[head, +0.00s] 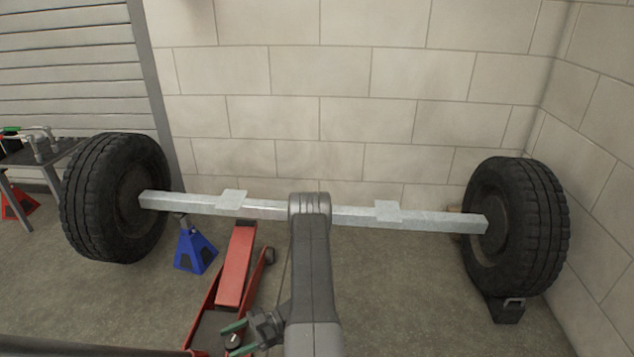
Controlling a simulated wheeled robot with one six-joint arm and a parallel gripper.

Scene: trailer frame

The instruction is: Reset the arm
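My arm comes up from the bottom centre and bends in front of the axle. My gripper (233,341) is at the lower middle-left, low in the view and pointing left. Its two green-tipped fingers are spread apart. A small dark round part shows between or behind them, over the rear of the red floor jack (236,265); I cannot tell whether the fingers touch it. The grey square axle beam (270,208) spans between two black tyres, and my arm hides its middle.
The left tyre (115,197) and right tyre (515,225) stand at the axle ends. A blue jack stand (195,247) is under the left part of the beam. A black wheel chock (506,308) is by the right tyre. A bench (35,152) is far left. Floor right of my arm is clear.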

